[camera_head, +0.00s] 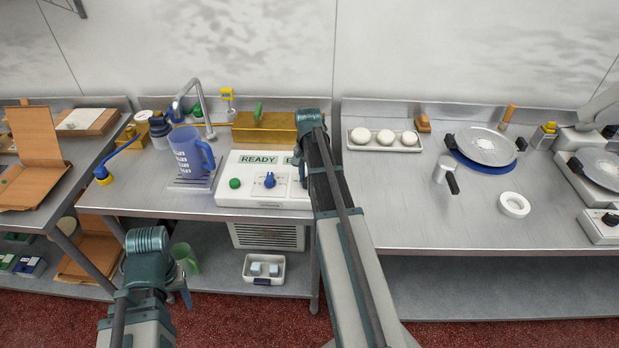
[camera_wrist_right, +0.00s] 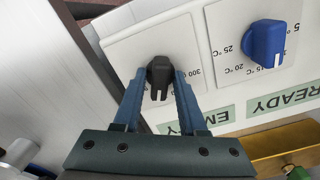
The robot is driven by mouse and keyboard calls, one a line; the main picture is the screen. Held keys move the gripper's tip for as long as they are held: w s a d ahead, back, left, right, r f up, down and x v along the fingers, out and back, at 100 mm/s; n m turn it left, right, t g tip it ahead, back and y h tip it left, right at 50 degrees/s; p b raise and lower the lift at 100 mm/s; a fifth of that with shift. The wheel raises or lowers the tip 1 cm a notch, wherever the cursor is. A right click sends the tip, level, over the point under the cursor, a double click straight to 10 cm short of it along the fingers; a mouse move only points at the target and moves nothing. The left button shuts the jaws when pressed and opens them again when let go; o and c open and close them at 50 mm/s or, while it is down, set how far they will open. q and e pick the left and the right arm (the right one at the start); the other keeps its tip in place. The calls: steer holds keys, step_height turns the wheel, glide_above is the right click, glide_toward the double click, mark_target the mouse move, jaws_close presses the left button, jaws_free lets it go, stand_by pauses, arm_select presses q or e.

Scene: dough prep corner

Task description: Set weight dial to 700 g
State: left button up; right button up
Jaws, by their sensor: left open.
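The control panel (camera_head: 232,198) is a white box with a green button, a blue dial and "READY" on its display. The black weight dial (camera_wrist_right: 160,72) sits on a white plate in the right wrist view, with "300" readable beside it; the rest of its scale is largely covered. My right gripper (camera_wrist_right: 160,78) has its fingers on both sides of this dial, seemingly touching it. My arm hides the dial in the head view. My left gripper (camera_head: 183,294) is open and empty, low in front of the left counter.
The blue temperature dial (camera_wrist_right: 268,42) is beside the black one; it also shows in the head view (camera_head: 270,180). A blue jug (camera_head: 188,152) stands left of the panel under a tap. A brass-coloured box (camera_head: 262,128) stands behind it.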

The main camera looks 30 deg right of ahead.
steer(key=shift+o, duration=1.1)
step_height(320, 180, up, 6)
steer(key=p, duration=0.6)
steer(key=shift+r, duration=0.1)
steer(key=s+a+f+n+b, duration=0.1)
steer(key=s+a+n, duration=0.25)
steer(key=a, duration=0.65)
steer(key=s+a+f+n+b, duration=0.2)
steer(key=a+n, duration=0.2)
steer(key=a, duration=0.7)
steer(key=s+a+f+n+h+b, duration=0.1)
steer(key=s+a+n, duration=0.7)
steer(key=s+a, duration=0.3)
steer(key=a, duration=0.4)
steer(key=shift+s+a+f+n+b, duration=0.2)
steer(key=shift+s+f+n+b, duration=0.15)
steer(key=shift+f, duration=0.05)
